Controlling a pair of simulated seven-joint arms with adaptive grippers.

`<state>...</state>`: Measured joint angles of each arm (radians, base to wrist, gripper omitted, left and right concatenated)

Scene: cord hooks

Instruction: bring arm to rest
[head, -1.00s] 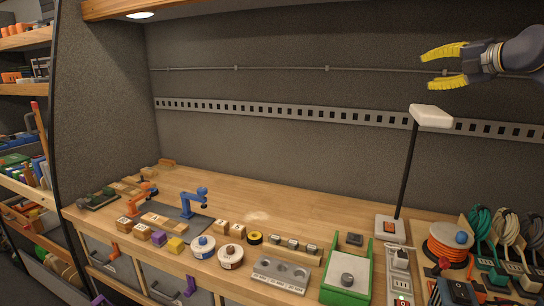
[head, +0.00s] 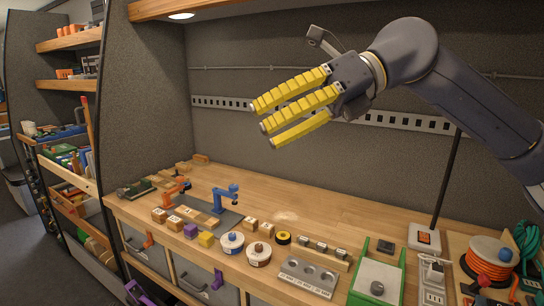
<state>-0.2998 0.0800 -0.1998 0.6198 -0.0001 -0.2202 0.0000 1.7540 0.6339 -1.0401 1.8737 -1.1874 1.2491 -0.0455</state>
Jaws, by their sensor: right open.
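My right gripper (head: 290,112) is in the air above the workbench (head: 320,226), in front of the grey back wall. Its yellow fingers point left and slightly down, and it is open with nothing between the fingers. My right arm comes in from the right edge and hides the lamp's head. My left gripper is not in view. Coiled green cord (head: 526,243) shows at the right edge, partly cut off. An orange cord reel (head: 490,262) stands beside it.
On the bench are a blue small arm model (head: 226,197), white-topped spools (head: 232,242), a grey tray with round hollows (head: 308,276) and a green-sided box (head: 378,280). A black lamp post (head: 447,180) rises at right. Shelves (head: 70,150) stand at left.

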